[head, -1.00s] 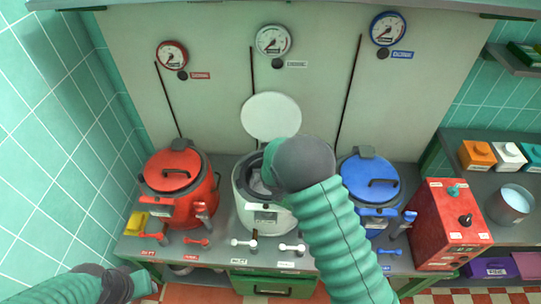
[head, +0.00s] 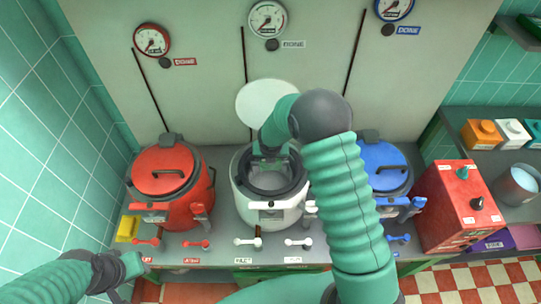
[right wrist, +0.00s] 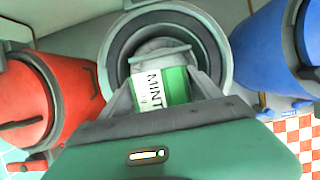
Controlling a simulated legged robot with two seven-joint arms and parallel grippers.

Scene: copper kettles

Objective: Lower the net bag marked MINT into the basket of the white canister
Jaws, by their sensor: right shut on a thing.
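The white canister (head: 268,216) stands in the middle with its round lid (head: 266,104) raised behind it. Its open mouth and grey inner wall show in the right wrist view (right wrist: 222,48). My right gripper (head: 268,162) reaches over the mouth. In the right wrist view it is shut on the net bag marked MINT (right wrist: 154,88), whose white and green label faces the camera. The bag is over the opening; its depth relative to the basket is unclear, and the fingers and label hide much of the inside. My left gripper (head: 132,265) is low at left, away from the canister; its jaws are unclear.
A red kettle (head: 168,190) stands left of the canister and a blue kettle (head: 384,165) right, both lidded. A red box (head: 458,205) stands farther right. Small handles line the counter front. Gauges (head: 267,18) hang on the back wall.

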